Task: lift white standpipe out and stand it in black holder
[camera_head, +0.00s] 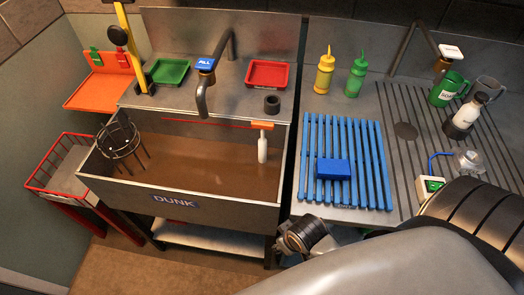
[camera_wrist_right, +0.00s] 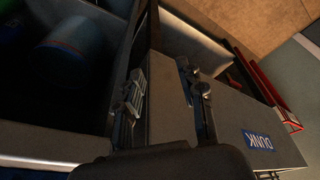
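The white standpipe (camera_head: 262,150) stands upright in the brown water at the right end of the DUNK sink (camera_head: 120,184). It has an orange crosspiece on top, and its lower end is hidden by the water. My left gripper is not in view.
A wire basket (camera_head: 119,140) hangs at the sink's left. The blue-tipped tap (camera_head: 203,88) juts over the sink's back. A blue rack (camera_head: 375,170) with a blue sponge (camera_head: 334,169) lies to the right. Yellow (camera_head: 324,74) and green (camera_head: 356,78) bottles stand behind it.

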